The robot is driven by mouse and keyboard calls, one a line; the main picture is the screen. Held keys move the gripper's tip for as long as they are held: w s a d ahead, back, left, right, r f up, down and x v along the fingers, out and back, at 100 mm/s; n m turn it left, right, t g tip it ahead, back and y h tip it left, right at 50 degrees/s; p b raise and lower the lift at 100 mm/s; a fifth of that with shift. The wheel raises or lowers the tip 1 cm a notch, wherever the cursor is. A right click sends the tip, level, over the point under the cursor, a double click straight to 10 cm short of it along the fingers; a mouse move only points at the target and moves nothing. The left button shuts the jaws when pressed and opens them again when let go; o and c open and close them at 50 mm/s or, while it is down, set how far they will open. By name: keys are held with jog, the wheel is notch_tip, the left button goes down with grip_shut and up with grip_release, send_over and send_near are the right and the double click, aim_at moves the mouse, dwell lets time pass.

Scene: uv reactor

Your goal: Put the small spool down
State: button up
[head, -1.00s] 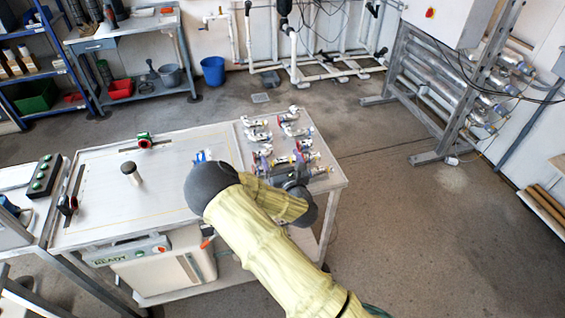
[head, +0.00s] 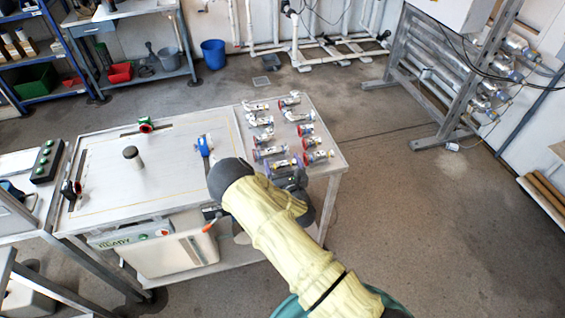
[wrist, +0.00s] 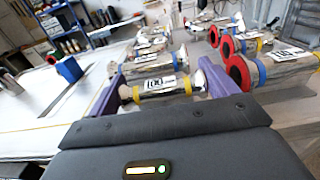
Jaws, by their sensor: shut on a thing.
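My gripper (wrist: 160,88) has purple fingers, shut on the ends of a small spool (wrist: 163,88), a shiny metal piece with a yellow band and a white label. In the head view the held spool (head: 284,163) shows beyond my dark wrist, over the near part of the grey bench section (head: 335,160). My forearm and wrist hide part of the gripper there. I cannot tell whether the spool touches the bench.
A blue clamp (head: 205,145) and a dark-topped post (head: 132,156) stand on the white panel, which is otherwise mostly clear.

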jog(key=o, duration=0.7)
jog(key=shift+f, duration=0.1)
jog(key=shift+c, duration=0.2)
jog(key=shift+o, duration=1.4)
jog(key=shift+r, duration=0.3)
jog(key=b+v, duration=0.2)
jog(key=v, duration=1)
